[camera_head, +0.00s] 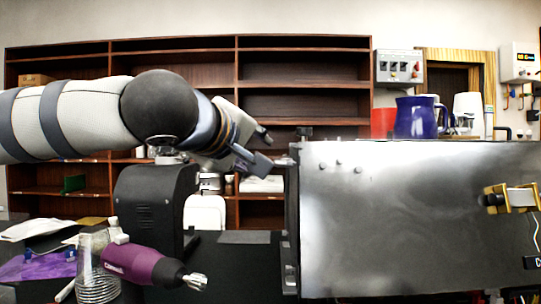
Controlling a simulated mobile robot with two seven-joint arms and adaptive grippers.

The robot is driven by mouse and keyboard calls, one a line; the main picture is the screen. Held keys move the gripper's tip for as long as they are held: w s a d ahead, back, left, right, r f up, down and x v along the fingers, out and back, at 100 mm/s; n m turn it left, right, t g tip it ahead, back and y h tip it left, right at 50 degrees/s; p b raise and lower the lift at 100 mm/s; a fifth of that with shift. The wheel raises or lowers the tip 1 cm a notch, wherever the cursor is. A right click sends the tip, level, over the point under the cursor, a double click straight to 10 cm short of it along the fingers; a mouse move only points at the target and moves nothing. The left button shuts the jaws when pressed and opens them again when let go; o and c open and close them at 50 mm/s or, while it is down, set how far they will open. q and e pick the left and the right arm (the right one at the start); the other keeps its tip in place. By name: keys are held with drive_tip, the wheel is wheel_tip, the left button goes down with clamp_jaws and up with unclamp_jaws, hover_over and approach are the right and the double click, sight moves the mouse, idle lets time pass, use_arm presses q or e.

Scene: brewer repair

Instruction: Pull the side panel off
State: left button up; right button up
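A large brushed-metal panel (410,225) fills the right half of the head view; I take it to be the side panel of the brewer. Small round knobs or screw heads show near its upper left corner. A narrow dark vertical edge (291,225) runs along its left side. My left gripper (267,150) reaches in from the left, close to the panel's upper left corner. Its two fingers are spread with nothing visible between them, and it appears apart from the panel. My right gripper is not in view.
A purple power tool (140,265) lies at the front left beside a clear ribbed cup (97,275). A black stand (153,210) rises behind it. A blue mug (416,118) stands above the panel's top edge. A yellow bracket (515,198) sits at the panel's right. Shelves line the wall.

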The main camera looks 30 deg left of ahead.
use_arm(q)
drive_tip(key=x, duration=1)
drive_tip(key=shift+w+d+f, duration=0.1)
drive_tip(key=shift+w+f, duration=0.05)
drive_tip(key=shift+w, duration=0.2)
clamp_jaws()
